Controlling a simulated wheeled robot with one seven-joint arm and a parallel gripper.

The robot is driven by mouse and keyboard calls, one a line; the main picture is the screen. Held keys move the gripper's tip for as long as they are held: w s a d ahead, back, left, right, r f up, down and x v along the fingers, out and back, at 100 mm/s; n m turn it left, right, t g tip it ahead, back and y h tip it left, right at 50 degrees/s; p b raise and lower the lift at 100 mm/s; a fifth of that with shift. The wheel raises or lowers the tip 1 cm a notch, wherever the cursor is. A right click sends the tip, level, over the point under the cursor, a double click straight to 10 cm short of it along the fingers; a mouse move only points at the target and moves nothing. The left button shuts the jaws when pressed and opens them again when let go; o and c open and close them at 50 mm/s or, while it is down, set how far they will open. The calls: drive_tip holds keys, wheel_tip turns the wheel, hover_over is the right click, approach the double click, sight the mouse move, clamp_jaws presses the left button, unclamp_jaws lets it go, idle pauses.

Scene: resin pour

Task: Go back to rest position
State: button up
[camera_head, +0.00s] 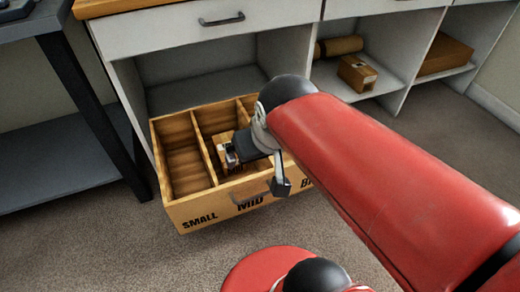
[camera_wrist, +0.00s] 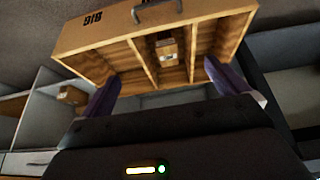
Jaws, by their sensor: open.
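My red arm reaches over an open wooden drawer (camera_head: 184,212) with compartments marked SMALL and MID, and a third label partly hidden behind the arm. My gripper (camera_head: 232,156) is over the middle compartment, partly hidden by my wrist. In the wrist view the picture is turned round, and the two purple fingers of my gripper (camera_wrist: 164,88) stand wide apart with nothing between them. A small brown box (camera_wrist: 167,51) with a pale label lies in the middle compartment, apart from the fingers. The SMALL compartment looks empty.
The drawer juts from a white cabinet (camera_head: 205,36). Its shelves hold a brown roll (camera_head: 339,46), a small box (camera_head: 357,73) and a larger box (camera_head: 444,54). A dark-legged table (camera_head: 85,105) stands at left. Carpet (camera_head: 85,245) in front is clear.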

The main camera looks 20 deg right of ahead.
drive_tip(key=s, duration=0.3)
drive_tip(key=shift+s, duration=0.2)
wheel_tip(320, 180, up, 7)
drive_tip(key=p, duration=0.7)
drive_tip(key=shift+r, duration=0.2)
idle(0.4)
